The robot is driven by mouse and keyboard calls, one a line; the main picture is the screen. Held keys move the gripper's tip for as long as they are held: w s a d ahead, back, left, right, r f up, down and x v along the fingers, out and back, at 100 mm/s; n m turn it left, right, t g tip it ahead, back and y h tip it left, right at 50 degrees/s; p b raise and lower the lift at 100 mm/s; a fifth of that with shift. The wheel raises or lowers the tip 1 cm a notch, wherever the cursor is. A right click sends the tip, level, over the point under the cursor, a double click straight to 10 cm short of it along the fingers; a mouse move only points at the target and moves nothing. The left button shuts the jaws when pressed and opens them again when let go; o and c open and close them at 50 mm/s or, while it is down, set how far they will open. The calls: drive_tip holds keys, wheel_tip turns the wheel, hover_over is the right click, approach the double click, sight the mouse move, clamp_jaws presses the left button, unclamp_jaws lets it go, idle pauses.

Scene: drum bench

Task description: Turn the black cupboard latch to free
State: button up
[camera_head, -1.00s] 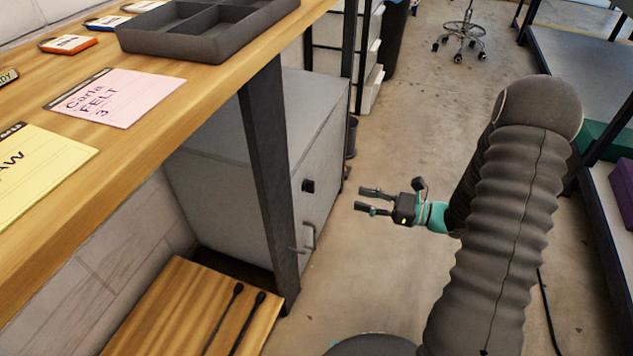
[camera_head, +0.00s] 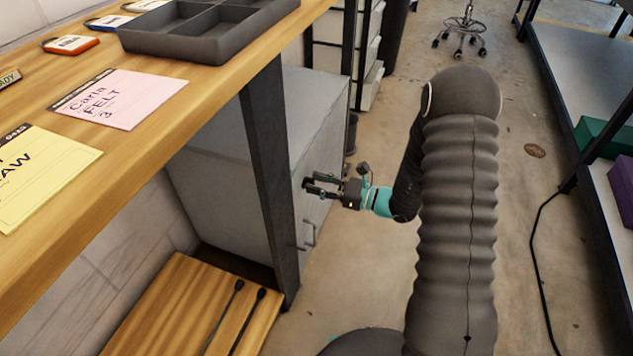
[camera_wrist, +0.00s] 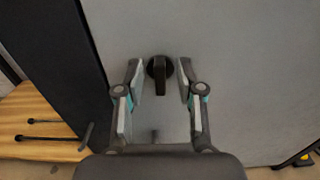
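The black latch (camera_wrist: 159,72) sits on the grey cupboard door (camera_wrist: 230,60). In the wrist view it has a round base with a bar pointing down. My gripper (camera_wrist: 158,72) is open, with one finger on each side of the latch and a visible gap to each. In the head view my gripper (camera_head: 307,185) is at the cupboard (camera_head: 230,195) front, and the latch is mostly hidden by the fingers. I cannot tell whether either finger touches the latch. The metal door handle (camera_head: 309,236) is below the gripper.
A dark bench leg (camera_head: 268,180) stands left of the gripper, in front of the cupboard. The wooden bench top (camera_head: 150,150) is above left. A low wooden board (camera_head: 180,310) holds two black sticks. Open floor (camera_head: 370,250) lies right of the cupboard.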

drive_tip(key=shift+w+a, duration=0.1)
drive_tip(key=shift+a, duration=0.25)
drive_tip(key=shift+c, duration=0.2)
clamp_jaws()
drive_tip(key=shift+m, duration=0.6)
